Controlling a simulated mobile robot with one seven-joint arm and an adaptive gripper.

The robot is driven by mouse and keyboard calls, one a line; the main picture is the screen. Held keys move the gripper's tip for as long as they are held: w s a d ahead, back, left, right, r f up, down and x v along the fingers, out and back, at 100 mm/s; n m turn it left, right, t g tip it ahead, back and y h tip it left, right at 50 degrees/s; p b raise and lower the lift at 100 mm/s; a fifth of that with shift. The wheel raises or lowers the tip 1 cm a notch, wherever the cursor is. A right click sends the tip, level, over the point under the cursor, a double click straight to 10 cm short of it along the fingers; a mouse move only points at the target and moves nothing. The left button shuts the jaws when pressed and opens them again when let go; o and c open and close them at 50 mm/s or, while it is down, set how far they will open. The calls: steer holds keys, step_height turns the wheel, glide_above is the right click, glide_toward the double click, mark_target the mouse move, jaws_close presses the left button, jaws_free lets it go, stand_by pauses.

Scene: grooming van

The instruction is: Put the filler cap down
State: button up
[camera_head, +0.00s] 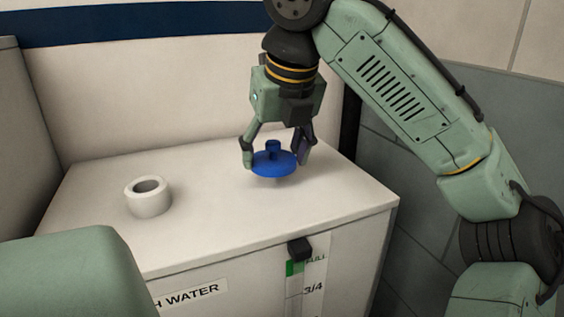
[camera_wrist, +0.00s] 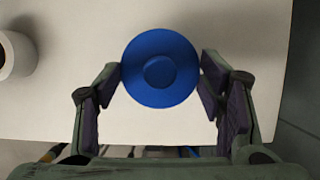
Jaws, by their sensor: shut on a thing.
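The filler cap (camera_head: 273,163) is a blue disc with a small raised knob in the middle. My gripper (camera_head: 276,159) points down and is shut on the cap by its rim, one finger on each side. In the head view the cap is level and at or just above the white tank top (camera_head: 215,210); I cannot tell whether it touches. In the wrist view the cap (camera_wrist: 160,68) lies between the fingertips of my gripper (camera_wrist: 161,78), over the white surface. The cap's underside is hidden.
A white filler neck (camera_head: 148,196) with an open round hole stands on the left of the tank top. It shows partly in the wrist view (camera_wrist: 12,55). A level gauge (camera_head: 307,275) with a black block is on the tank's front. The tank top between neck and cap is clear.

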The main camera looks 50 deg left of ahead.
mark_target(283, 159)
steer(key=shift+w+a, duration=0.15)
steer(key=shift+w, duration=0.35)
steer(key=f, duration=0.3)
steer(key=shift+w+a+f, duration=0.1)
steer(key=shift+w, duration=0.3)
steer(key=shift+f, duration=0.25)
steer(key=shift+f, duration=0.2)
steer(key=o, duration=0.9)
steer(key=shift+o, duration=0.2)
steer(key=shift+r, duration=0.15)
steer(key=shift+s+r, duration=0.1)
steer(key=shift+r, duration=0.25)
steer(key=p+v, duration=0.1)
steer(key=v, duration=1)
steer(key=shift+d, duration=0.25)
steer(key=shift+s+r, duration=0.1)
steer(key=shift+s, duration=0.05)
